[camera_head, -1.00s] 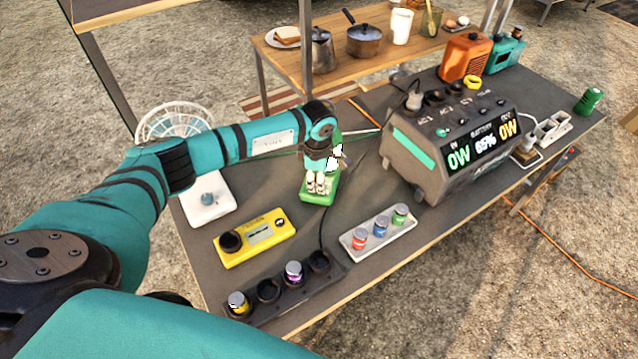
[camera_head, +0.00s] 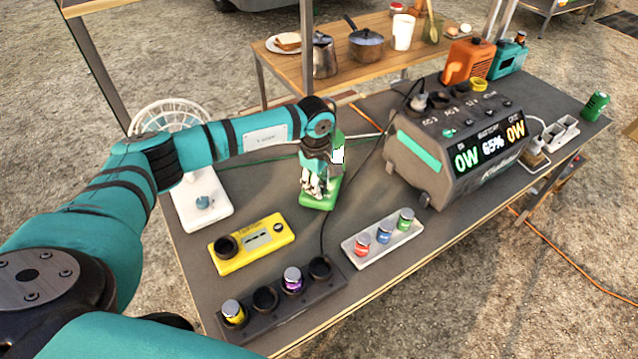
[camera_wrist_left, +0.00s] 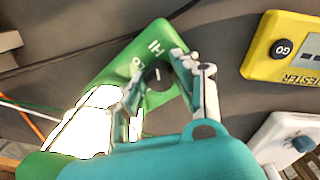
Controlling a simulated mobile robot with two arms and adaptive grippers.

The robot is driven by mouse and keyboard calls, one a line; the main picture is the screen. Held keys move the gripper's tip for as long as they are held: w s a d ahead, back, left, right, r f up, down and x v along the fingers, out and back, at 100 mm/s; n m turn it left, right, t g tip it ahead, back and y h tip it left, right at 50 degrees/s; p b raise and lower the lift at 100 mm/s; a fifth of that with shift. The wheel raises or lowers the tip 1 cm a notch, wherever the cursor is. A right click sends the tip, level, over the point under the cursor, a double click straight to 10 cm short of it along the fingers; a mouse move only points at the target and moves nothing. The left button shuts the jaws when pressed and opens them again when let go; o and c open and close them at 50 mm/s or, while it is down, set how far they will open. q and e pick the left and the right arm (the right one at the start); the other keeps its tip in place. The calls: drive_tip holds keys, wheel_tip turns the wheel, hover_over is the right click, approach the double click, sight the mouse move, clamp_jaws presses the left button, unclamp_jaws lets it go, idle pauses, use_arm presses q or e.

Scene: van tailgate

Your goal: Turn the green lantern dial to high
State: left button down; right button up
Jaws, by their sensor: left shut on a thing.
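The green lantern (camera_head: 318,200) stands on the grey tailgate table, with a bright lit part (camera_wrist_left: 85,120) in the left wrist view. Its black dial (camera_wrist_left: 158,76) carries a white mark that appears to point up the picture, towards the "HI" lettering. Another label beside it is partly hidden by a finger. My left gripper (camera_head: 316,188) reaches down onto the lantern's base from above. In the left wrist view its fingers (camera_wrist_left: 165,80) are on either side of the dial, shut on it. In the head view the dial is hidden by the fingers. My right gripper is out of view.
A white fan (camera_head: 200,200) is left, a power station (camera_head: 455,150) right. A dark cable passes beside the lantern.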

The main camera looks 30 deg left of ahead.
use_arm(q)
drive_tip(key=shift+d, duration=0.1)
drive_tip(key=c, duration=1.2)
unclamp_jaws()
drive_tip(key=shift+c, duration=0.2)
drive_tip(key=shift+r, duration=0.1)
wheel_tip(320, 180, up, 12)
drive_tip(key=shift+s, duration=0.4)
